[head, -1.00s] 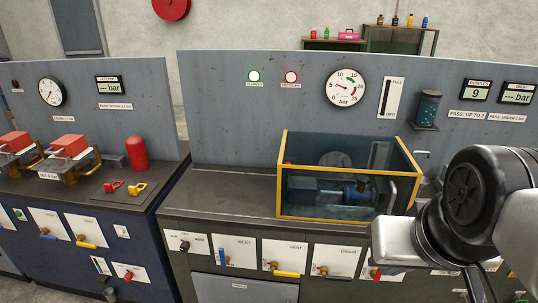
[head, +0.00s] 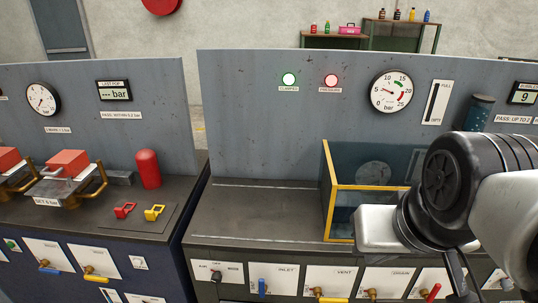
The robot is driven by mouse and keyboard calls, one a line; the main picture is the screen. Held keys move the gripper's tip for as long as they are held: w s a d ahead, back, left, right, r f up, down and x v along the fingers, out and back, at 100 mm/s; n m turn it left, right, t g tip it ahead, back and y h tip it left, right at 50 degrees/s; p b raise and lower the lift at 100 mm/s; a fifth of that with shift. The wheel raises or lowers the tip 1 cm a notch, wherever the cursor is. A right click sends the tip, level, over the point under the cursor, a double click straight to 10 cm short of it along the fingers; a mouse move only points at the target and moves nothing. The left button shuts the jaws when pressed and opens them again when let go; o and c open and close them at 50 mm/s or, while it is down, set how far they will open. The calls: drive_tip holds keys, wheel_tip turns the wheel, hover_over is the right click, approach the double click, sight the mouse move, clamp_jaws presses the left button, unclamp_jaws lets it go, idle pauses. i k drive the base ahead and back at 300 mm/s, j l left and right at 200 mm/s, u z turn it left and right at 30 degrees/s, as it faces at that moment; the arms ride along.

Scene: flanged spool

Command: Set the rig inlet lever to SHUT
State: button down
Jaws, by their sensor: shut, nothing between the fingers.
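The inlet lever (head: 262,287) is a blue handle on the white plate (head: 285,272) labelled INLET, on the front of the right-hand bench. The lever stands upright in the picture, at the left part of its plate. Any OPEN or SHUT marking there is too small to read. My gripper (head: 455,278) is at the lower right, beyond the vent plate and well to the right of the lever, not touching it. It is shut and empty; its fingertips are hard to make out.
To the right of the inlet are the yellow vent lever (head: 332,299) and a red lever (head: 434,292). A selector knob (head: 216,275) is at left. A yellow-framed clear box (head: 328,190) stands on the bench behind my arm. The benchtop (head: 260,215) left of it is clear.

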sight(263, 287)
drive_tip(key=i+j, duration=0.15)
drive_tip(key=j, duration=0.15)
drive_tip(key=i+j, duration=0.1)
drive_tip(key=j, duration=0.2)
drive_tip(key=i+j, duration=0.15)
drive_tip(key=j, duration=0.2)
drive_tip(key=i+j, duration=0.1)
drive_tip(key=j, duration=0.2)
